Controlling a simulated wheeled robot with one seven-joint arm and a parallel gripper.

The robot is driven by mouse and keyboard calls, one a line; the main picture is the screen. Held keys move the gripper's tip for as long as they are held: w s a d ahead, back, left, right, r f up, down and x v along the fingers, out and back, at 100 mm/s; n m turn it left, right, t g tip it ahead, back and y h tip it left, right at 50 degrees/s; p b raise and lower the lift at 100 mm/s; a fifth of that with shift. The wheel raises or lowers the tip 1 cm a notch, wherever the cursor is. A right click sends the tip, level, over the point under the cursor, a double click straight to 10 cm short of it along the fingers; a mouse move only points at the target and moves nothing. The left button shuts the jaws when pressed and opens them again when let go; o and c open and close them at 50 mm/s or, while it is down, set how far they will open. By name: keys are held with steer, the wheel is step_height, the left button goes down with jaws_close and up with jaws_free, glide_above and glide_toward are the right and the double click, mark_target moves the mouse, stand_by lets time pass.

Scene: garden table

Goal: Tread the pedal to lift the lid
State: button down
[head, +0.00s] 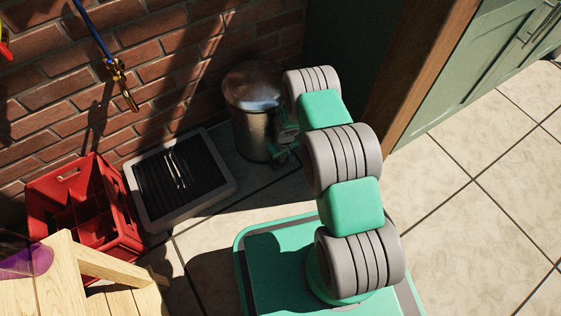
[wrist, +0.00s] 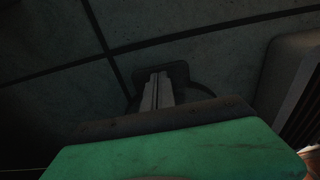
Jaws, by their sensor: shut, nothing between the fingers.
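The metal pedal bin (head: 246,125) stands upright on the floor against the brick wall in the head view. Its rounded shiny lid (head: 252,85) is down on the rim. My gripper (head: 281,156) is low at the bin's front right side, partly hidden by my arm. In the wrist view my gripper (wrist: 157,84) has its two grey fingers together, with nothing between them. A dark flat shape lies around the fingertips there; I cannot tell whether it is the pedal or a shadow. The pedal is not clearly seen in the head view.
A grey-rimmed tray with a black ribbed middle (head: 143,192) lies left of the bin; its edge also shows in the wrist view (wrist: 283,75). A red crate (head: 125,232) and a wooden table (head: 62,285) are further left. A wooden post (head: 412,75) stands right. Tiled floor (head: 470,230) is clear at right.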

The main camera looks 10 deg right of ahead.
steer(key=shift+f, duration=1.9)
steer(key=shift+s+d+r+p, duration=0.2)
steer(key=shift+s+r+p, duration=0.15)
steer(key=shift+s+p, duration=0.25)
steer(key=shift+s+d+r+p, duration=0.15)
steer(key=shift+s+r+p, duration=0.15)
steer(key=shift+s+p, duration=0.25)
steer(key=shift+s+d, duration=0.1)
steer(key=shift+s, duration=0.25)
steer(key=shift+f, duration=0.1)
step_height(320, 180, up, 8)
steer(key=p, duration=0.3)
steer(key=shift+s+d+p, duration=0.15)
steer(key=shift+s+p, duration=0.15)
steer(key=shift+s, duration=0.05)
steer(key=shift+f, duration=0.1)
